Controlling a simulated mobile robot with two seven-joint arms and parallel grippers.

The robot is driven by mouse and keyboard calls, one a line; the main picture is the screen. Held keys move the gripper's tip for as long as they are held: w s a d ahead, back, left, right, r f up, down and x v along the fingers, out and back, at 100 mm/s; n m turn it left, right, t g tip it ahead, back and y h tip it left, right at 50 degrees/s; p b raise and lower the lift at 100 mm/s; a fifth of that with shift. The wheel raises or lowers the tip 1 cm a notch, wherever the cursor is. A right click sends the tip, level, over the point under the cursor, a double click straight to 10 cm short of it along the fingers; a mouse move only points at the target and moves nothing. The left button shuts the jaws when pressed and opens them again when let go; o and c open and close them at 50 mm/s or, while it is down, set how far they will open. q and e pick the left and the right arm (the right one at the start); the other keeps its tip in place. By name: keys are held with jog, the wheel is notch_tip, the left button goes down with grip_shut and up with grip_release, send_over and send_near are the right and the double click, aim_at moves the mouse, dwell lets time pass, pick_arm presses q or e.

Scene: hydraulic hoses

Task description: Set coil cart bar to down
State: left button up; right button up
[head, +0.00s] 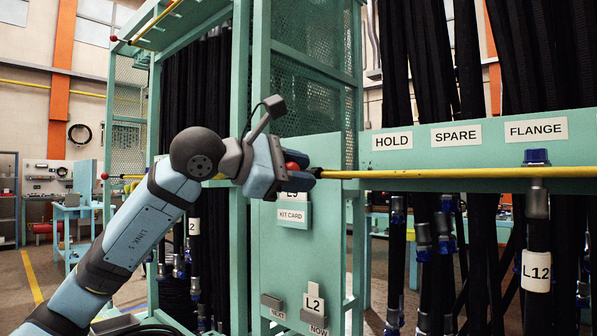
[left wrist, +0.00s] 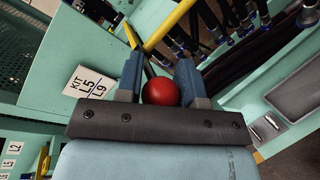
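The coil cart's yellow bar (head: 430,173) runs level across the front of the hanging black hoses, along the lower part of the green label board. Its red ball end (head: 292,166) is between the fingers of my left gripper (head: 306,165). The yellow bar (left wrist: 170,24) shows beyond the fingertips. My right gripper is not in view.
A green panel (head: 283,255) with a kit card holder (head: 293,214) stands just below my left gripper. The label board (head: 470,150) reads HOLD, SPARE and FLANGE. Another cart (head: 130,120) with yellow bars stands at the left. A workbench (head: 75,225) is farther back.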

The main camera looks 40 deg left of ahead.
pick_arm(q)
jog(key=o, duration=0.4)
jog(key=shift+f, duration=0.2)
jog(key=shift+r, duration=0.15)
jog(key=shift+s+a, duration=0.2)
jog(key=shift+s, duration=0.1)
jog(key=v, duration=1.3)
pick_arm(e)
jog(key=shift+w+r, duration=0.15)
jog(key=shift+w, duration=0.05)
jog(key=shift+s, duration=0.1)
